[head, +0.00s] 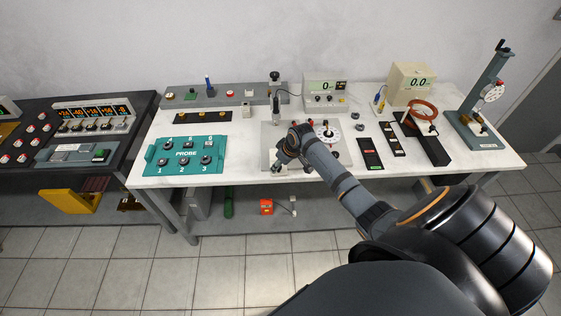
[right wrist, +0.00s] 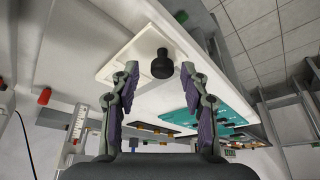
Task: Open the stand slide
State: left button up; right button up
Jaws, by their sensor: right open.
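A light grey stand plate (head: 268,134) lies in the middle of the white bench, with a round white dial (head: 327,133) on it. In the right wrist view a black round knob (right wrist: 162,65) stands on a pale plate (right wrist: 124,62). I cannot tell for certain which part is the slide. My right gripper (head: 278,166) reaches over the plate's front left part, and my arm hides part of the plate. In the right wrist view the gripper (right wrist: 160,78) is open, with the knob between and just beyond its fingertips, seemingly untouched. My left gripper is not in view.
A teal PROBE tray (head: 151,168) lies left of the plate. A meter reading 0 (head: 325,84) stands behind. Dark blocks (head: 370,154) lie to the right, with a green gauge stand (head: 469,128) at the far right. Bare bench shows between tray and plate.

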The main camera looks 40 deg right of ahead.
jog(key=v, duration=1.2)
jog(key=shift+s+f, duration=0.1)
jog(key=shift+f, duration=0.05)
